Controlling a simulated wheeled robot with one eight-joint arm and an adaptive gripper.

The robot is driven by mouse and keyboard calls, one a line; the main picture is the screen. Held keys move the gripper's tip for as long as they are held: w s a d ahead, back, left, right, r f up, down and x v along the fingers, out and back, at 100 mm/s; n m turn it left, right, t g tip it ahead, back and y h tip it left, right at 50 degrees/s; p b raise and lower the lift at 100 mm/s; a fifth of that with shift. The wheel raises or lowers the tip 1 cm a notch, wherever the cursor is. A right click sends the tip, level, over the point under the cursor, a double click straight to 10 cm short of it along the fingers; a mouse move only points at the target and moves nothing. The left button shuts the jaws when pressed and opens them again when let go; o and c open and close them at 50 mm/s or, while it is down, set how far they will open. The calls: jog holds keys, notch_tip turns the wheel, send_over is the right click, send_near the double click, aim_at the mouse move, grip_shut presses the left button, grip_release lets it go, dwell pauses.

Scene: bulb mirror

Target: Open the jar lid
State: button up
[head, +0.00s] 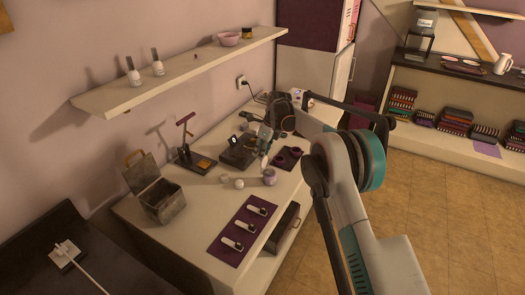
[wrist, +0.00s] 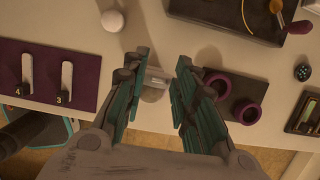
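A small rounded jar (head: 270,177) with a pale lilac-grey body and a lid stands on the white table, between the purple mat and the dark holder with purple rings. In the wrist view the jar (wrist: 154,84) shows from above as a pale, shiny shape between my fingers. My gripper (head: 265,143) is above the table near the jar. In the wrist view my gripper (wrist: 158,90) is open, with a teal-padded finger on each side of the jar and visible gaps. I cannot tell how high the fingers are above the lid.
A purple mat (wrist: 20,55) with numbered white pieces lies to one side. The dark holder with purple rings (wrist: 247,111) is close by the right finger. A white ball (wrist: 112,20), a black device (wrist: 270,12) and a metal box (head: 165,203) also stand on the table.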

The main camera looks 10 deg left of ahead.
jog(key=shift+d, duration=0.1)
jog(key=v, duration=1.2)
jog(key=shift+s, duration=0.1)
jog(key=s+d+r+n+t+h+b, duration=0.1)
jog(key=s+d+r+n+t, duration=0.2)
jog(key=s+d+r+n, duration=1.15)
jog(key=s+d+r+n+t+h, duration=0.1)
jog(key=s+d, duration=0.5)
jog(key=s, duration=0.4)
jog(key=s+d+r+n+t, duration=0.1)
jog(key=s+d, duration=0.5)
jog(key=s, duration=0.4)
jog(key=s+d+f+n, duration=0.2)
jog(key=s+f, duration=0.2)
jog(key=s, duration=0.3)
jog(key=s+d+f+n+t+h+b, duration=0.1)
jog(key=s+d+f+n, duration=0.2)
jog(key=s, duration=0.3)
jog(key=shift+s+f, duration=0.4)
jog(key=shift+f, duration=0.35)
